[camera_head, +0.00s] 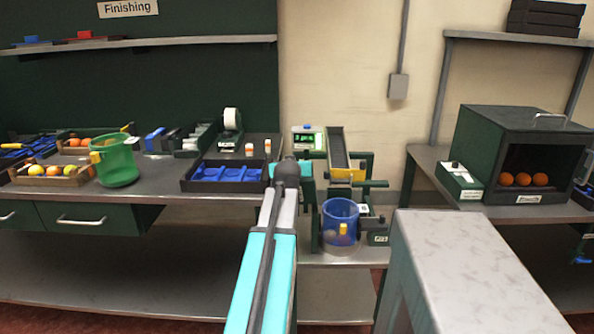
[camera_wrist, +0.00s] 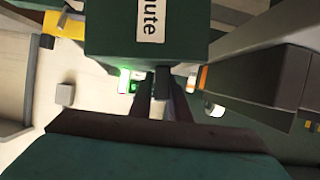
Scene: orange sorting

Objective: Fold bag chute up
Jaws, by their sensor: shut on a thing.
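The bag chute shows in the head view as a dark, narrow trough (camera_head: 338,148) tilted above a yellow lip (camera_head: 346,175). In the wrist view a dark green block (camera_wrist: 118,32) with a label ending in "ute" fills the top middle. My gripper (camera_wrist: 162,92) is shut on a small dark handle (camera_wrist: 162,77) just below that block. In the head view my arm reaches to the left side of the chute stand, and the wrist hides my fingertips and the handle. A blue bucket (camera_head: 340,222) with a yellow tag stands below the lip.
A green bucket (camera_head: 117,162) and a black tray with blue inserts (camera_head: 224,188) stand on the left bench. A small device with a green display (camera_head: 307,137) is behind the arm. A dark green cabinet with oranges (camera_head: 526,150) stands on the right.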

